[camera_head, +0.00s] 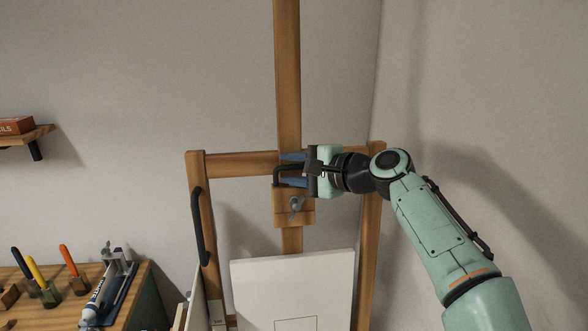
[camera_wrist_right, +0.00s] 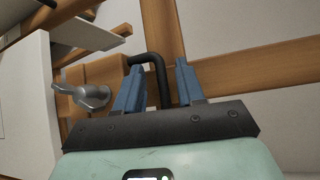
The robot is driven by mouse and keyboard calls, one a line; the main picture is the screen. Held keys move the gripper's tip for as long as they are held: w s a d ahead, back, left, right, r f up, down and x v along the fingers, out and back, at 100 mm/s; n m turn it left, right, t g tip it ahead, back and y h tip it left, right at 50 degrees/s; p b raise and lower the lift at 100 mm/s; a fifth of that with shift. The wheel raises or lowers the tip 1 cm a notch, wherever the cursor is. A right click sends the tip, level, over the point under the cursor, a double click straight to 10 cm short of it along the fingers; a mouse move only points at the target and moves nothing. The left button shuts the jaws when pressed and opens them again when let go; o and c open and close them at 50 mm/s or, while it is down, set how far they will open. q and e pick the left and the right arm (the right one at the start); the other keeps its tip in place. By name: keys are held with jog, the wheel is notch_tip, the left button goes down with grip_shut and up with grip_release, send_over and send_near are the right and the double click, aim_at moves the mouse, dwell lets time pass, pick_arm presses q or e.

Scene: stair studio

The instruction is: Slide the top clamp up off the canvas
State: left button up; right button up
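The top clamp (camera_head: 283,215) is a wooden block with a grey wing knob and a black bar handle (camera_head: 281,171), on the easel's upright post. Its underside shows above the top edge of the white canvas (camera_head: 292,275), with a strip of post between. The knob (camera_wrist_right: 92,97) is left of the fingers there. My left gripper is out of view.
The easel's crossbar (camera_head: 240,165) runs behind the clamp, and a side post (camera_head: 205,230) carries another black handle (camera_head: 198,225). A wooden table (camera_head: 125,285) with pens stands at lower left. A wall shelf (camera_head: 25,136) is at far left. The post above the clamp is clear.

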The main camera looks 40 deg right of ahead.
jog(key=shift+s, duration=0.1)
jog(key=shift+s+d, duration=0.1)
jog(key=shift+s, duration=0.15)
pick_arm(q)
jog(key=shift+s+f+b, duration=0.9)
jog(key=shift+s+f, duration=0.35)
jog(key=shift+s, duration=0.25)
pick_arm(e)
jog(key=v, duration=1.2)
jog(key=shift+s+r, duration=0.25)
jog(key=shift+r, duration=0.05)
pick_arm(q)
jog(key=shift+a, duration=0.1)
pick_arm(e)
jog(key=shift+f, duration=0.1)
